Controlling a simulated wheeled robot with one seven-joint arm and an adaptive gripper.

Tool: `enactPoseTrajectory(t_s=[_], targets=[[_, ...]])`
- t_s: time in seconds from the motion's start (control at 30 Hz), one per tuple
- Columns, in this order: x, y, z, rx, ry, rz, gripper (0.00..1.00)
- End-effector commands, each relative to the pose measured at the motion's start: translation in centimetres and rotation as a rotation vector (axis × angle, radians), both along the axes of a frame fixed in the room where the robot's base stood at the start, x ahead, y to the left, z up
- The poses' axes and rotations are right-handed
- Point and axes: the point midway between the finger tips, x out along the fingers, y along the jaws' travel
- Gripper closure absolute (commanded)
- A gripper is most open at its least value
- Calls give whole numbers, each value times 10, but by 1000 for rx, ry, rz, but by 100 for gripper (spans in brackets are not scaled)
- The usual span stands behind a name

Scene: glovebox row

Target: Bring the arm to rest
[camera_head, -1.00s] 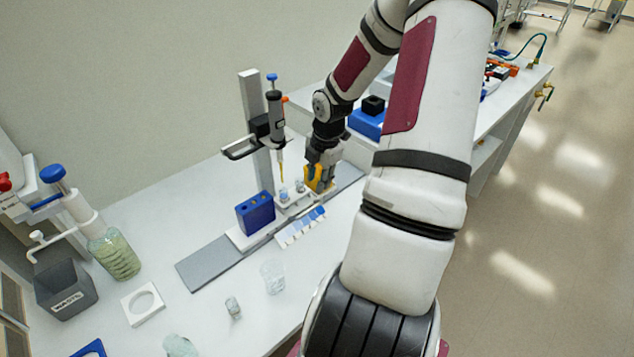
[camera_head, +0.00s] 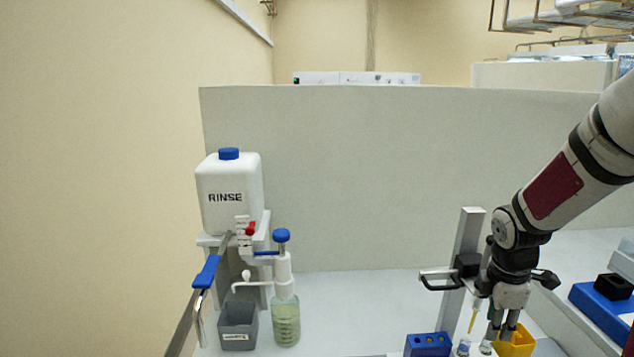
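My gripper (camera_head: 502,326) points down at the lower right of the head view, at the end of my arm. Its dark fingertips are low over the bench, close beside a yellow block-like thing (camera_head: 520,344). I cannot tell whether the fingers touch it or are apart, or whether they are open or shut. The bottom edge of the picture cuts off the space below the fingers.
A grey post (camera_head: 466,240) with a pipette holder stands just left of my gripper. A blue block (camera_head: 428,346) and small vials (camera_head: 464,347) are below. A rinse tank (camera_head: 229,195), pump bottle (camera_head: 286,318) and grey bin (camera_head: 238,327) stand left. A partition (camera_head: 370,180) closes the back.

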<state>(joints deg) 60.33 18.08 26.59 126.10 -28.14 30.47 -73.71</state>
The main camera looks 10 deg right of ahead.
Motion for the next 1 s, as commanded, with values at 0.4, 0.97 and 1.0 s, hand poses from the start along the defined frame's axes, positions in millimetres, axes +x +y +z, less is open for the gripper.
enactPoseTrajectory(t_s=[0.4,0.97,1.0], targets=[[-16,130,123,-45,-220,-463,70],[-108,269,188,394,-444,-962,70],[-111,272,189,415,-443,-977,70]])
